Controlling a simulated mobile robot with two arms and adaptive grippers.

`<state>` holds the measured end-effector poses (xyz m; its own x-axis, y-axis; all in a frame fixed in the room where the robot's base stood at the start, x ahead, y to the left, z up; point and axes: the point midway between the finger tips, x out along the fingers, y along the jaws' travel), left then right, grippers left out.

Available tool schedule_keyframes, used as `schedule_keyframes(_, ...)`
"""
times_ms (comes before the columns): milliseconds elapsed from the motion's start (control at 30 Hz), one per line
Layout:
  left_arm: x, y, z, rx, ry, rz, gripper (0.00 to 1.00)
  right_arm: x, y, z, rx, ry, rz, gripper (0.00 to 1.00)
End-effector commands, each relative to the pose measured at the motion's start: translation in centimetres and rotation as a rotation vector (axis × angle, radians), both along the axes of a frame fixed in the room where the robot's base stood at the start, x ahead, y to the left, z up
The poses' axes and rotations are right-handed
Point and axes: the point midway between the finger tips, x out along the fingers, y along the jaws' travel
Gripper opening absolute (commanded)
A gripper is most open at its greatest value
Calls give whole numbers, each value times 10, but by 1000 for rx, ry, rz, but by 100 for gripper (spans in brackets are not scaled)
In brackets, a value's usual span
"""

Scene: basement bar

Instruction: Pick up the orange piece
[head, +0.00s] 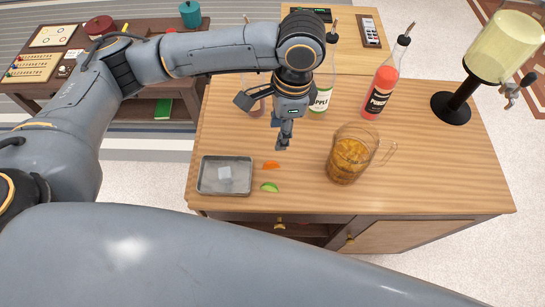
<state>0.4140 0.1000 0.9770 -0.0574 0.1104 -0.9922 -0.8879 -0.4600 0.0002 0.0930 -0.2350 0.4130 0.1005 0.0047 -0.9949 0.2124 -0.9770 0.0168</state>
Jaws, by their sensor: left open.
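The orange piece (271,165) is a small wedge lying on the wooden counter (230,130). My left gripper (281,145) points down, its fingertips just beyond the orange piece and slightly right of it in the picture. It is open, with nothing seen between its fingers, which appear almost edge-on. I cannot tell its exact height above the counter. My right gripper is not in view.
A green lime piece (269,187) lies just nearer. A metal tray (204,188) with a clear block is left. A jug of amber drink (349,158) stands right, a red bottle (381,85) and dispenser (495,50) behind.

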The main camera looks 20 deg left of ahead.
Motion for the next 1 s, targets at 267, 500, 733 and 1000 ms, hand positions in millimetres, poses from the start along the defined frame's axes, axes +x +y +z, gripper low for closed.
schedule_keyframes(267, -4, 6, -55, 0, 3, 0, 45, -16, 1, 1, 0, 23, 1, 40)
schedule_keyframes(500, -5, 8, -74, -1, 1, -1, 45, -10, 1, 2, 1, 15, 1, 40)
schedule_keyframes(733, -10, 13, -104, -1, 2, -1, 45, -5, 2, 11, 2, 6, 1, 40)
schedule_keyframes(1000, -10, 14, -124, -3, -3, -3, 45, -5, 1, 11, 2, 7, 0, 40)
